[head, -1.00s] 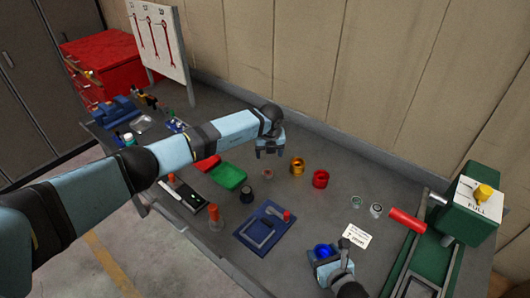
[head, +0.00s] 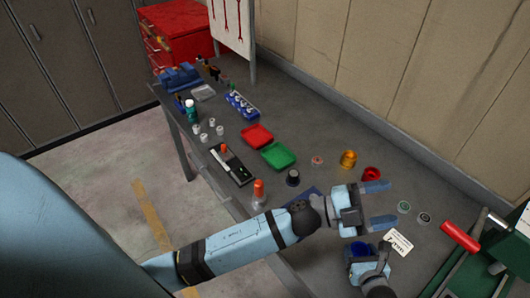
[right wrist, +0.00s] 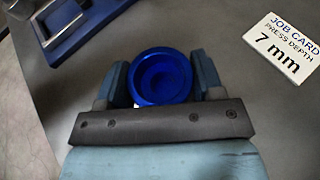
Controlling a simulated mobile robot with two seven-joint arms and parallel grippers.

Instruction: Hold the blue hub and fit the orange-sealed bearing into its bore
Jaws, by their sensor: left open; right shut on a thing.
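The blue hub (right wrist: 163,80) is upright between the fingers of my right gripper (right wrist: 162,72), its open bore facing the camera and empty. In the head view the hub (head: 360,248) shows low in the picture. A small bearing with an orange-brown ring (head: 317,160), seemingly the orange-sealed one, lies flat on the bench. My left gripper (head: 379,205) is open and empty, its fingers pointing right, between that bearing and the other bearings. A green-ringed bearing (head: 403,207) and a dark-ringed bearing (head: 425,218) lie just right of its fingers.
A gold hub (head: 348,160) and a red hub (head: 371,174) stand behind my left gripper. A job card (head: 398,243) lies beside the blue hub. The green press (head: 470,262) with a red handle (head: 460,237) is at right. A green tray (head: 278,156) and black-topped piece (head: 292,177) stand left.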

